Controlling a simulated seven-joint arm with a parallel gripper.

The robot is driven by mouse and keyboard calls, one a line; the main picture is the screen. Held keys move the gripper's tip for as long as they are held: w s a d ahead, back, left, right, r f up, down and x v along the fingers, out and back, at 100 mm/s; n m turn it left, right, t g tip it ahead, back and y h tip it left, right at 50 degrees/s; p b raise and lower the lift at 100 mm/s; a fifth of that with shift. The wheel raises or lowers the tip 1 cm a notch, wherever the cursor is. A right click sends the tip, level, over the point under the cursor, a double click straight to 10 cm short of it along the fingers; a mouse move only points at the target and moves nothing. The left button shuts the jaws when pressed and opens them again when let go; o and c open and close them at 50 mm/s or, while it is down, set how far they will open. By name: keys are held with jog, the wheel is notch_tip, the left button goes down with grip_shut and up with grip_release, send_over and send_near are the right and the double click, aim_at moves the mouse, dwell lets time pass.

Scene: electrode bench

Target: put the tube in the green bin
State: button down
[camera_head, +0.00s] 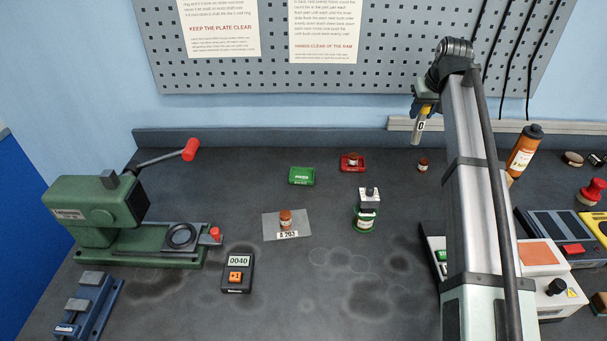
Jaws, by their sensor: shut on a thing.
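My gripper (424,106) is raised above the back right of the bench, near the back wall. It is shut on the tube (420,129), a small pale cylinder with a dark mark on its label. The tube hangs down from the fingers, slightly tilted and clear of the bench. The green bin (301,177) is a small shallow tray on the bench, left of and below my gripper in the picture. Its inside is too small to make out clearly.
A red bin (346,168) holding a brown jar stands right of the green bin. Another small brown jar (423,166) stands below the tube in the picture. A green press (105,215) stands left.

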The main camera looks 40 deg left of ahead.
jog(key=s+a+n+g+y, duration=0.1)
jog(key=s+a+n, duration=0.2)
jog(key=s+a, duration=0.85)
jog(key=s+a+n+g, duration=0.1)
jog(key=s+a+n, duration=0.1)
jog(key=s+a, duration=1)
jog(key=s+d+f, duration=0.2)
jog(key=s+f, duration=0.1)
jog(key=f, duration=0.6)
jog(key=shift+d+f, duration=0.35)
jog(key=shift+d, duration=0.05)
jog(key=shift+s+f, duration=0.1)
jog(key=shift+f, duration=0.05)
jog(key=c, duration=0.7)
grip_release()
jog(key=shift+c, duration=0.2)
jog(key=v, duration=1.2)
jog(key=shift+s+d, duration=0.1)
jog(key=shift+s, duration=0.05)
